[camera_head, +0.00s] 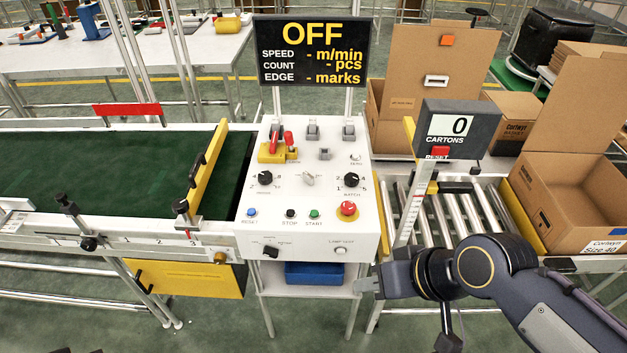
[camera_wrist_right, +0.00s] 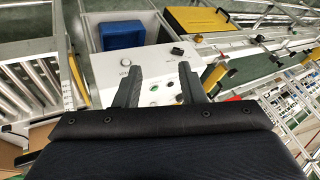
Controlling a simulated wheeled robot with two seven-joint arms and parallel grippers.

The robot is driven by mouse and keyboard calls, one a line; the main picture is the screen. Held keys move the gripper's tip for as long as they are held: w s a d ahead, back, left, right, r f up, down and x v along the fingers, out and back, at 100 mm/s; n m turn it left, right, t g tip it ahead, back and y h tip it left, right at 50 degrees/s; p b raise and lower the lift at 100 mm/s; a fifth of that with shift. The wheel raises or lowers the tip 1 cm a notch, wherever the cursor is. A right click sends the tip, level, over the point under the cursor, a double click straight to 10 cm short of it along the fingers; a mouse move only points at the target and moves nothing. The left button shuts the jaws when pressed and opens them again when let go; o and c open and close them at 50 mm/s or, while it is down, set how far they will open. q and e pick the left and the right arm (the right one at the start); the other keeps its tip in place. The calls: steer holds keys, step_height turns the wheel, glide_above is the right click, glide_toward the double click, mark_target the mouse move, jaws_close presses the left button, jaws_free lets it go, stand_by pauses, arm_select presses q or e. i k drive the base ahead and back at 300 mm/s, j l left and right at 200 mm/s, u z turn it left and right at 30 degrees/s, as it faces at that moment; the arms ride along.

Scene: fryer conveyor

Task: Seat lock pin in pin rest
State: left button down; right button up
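On the white control panel (camera_head: 310,235), a yellow block (camera_head: 270,153) at the upper left carries a red lever. A small red-and-yellow piece (camera_head: 291,148) stands right beside it. I cannot tell for sure which of these is the lock pin and which is the pin rest. My right gripper (camera_head: 368,287) is in front of the panel's lower right corner, apart from these parts. In the right wrist view, its two dark fingers (camera_wrist_right: 158,88) are spread with nothing held between them, and panel buttons show beyond. My left gripper is not in view.
A blue bin (camera_head: 313,273) sits on the shelf under the panel. A green conveyor belt (camera_head: 90,165) with a yellow guide bar (camera_head: 207,165) lies left. A roller conveyor (camera_head: 455,215), carton counter (camera_head: 456,130) and open cardboard box (camera_head: 575,190) are on the right. An OFF display (camera_head: 312,50) stands behind.

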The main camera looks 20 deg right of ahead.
mark_target(292, 50)
steer(key=i+j+z, duration=0.15)
steer(key=i+j, duration=0.3)
steer(key=i+j+z, duration=0.1)
steer(key=i+j, duration=0.35)
steer(key=j, duration=0.15)
